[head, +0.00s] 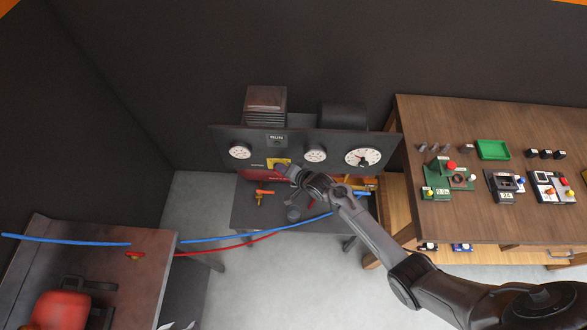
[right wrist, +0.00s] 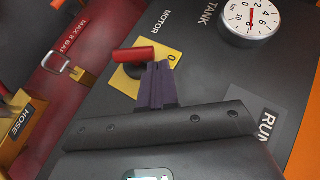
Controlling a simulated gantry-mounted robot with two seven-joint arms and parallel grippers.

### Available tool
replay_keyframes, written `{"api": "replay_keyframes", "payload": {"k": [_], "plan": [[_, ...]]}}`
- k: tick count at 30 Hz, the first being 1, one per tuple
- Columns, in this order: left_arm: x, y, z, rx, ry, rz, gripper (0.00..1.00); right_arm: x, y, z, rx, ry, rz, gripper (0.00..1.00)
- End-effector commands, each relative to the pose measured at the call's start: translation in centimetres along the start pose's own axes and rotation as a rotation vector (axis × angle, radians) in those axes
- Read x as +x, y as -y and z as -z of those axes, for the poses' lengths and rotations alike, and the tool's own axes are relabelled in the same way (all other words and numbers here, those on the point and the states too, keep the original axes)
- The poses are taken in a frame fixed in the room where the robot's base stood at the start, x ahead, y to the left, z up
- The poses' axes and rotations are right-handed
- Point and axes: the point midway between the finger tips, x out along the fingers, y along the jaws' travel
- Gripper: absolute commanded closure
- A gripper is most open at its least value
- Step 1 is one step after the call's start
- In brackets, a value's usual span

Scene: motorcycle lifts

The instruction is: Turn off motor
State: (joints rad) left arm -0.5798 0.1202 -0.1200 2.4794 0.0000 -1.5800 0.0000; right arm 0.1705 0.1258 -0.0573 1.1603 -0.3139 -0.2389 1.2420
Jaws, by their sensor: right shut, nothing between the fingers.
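The motor switch has a red handle (right wrist: 133,54) on a dark knob, over a yellow plate (right wrist: 172,52) marked "0", with the word MOTOR beside it. In the head view the yellow plate (head: 279,161) sits low on the dark control panel (head: 225,133), left of the middle gauge. My right gripper (head: 285,172) is in front of the plate. In the right wrist view its dark fingers (right wrist: 160,68) are together and empty, right beside the red handle; I cannot tell whether they touch it. My left gripper is not in view.
The panel carries several gauges, one marked TANK (right wrist: 249,18). Orange- and blue-handled valves (head: 264,192) are below. A red hose (head: 225,247) and a blue hose (head: 250,233) run left. A wooden workbench (head: 440,115) with small devices stands at the right.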

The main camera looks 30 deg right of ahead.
Motion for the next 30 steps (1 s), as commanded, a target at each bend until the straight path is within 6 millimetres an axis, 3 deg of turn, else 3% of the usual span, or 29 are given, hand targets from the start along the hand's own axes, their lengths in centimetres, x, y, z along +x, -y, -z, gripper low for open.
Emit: {"api": "replay_keyframes", "payload": {"k": [9, 21, 30], "plan": [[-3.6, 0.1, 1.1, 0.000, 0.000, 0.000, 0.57, -2.5, 1.6, 2.1, -0.003, 0.005, 0.000, 1.00], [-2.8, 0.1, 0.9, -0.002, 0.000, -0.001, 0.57, -8.8, 1.4, 1.8, -0.005, 0.004, 0.002, 1.00], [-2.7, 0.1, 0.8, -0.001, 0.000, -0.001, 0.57, -11.5, 1.6, 1.8, -0.003, 0.004, 0.001, 1.00]]}}
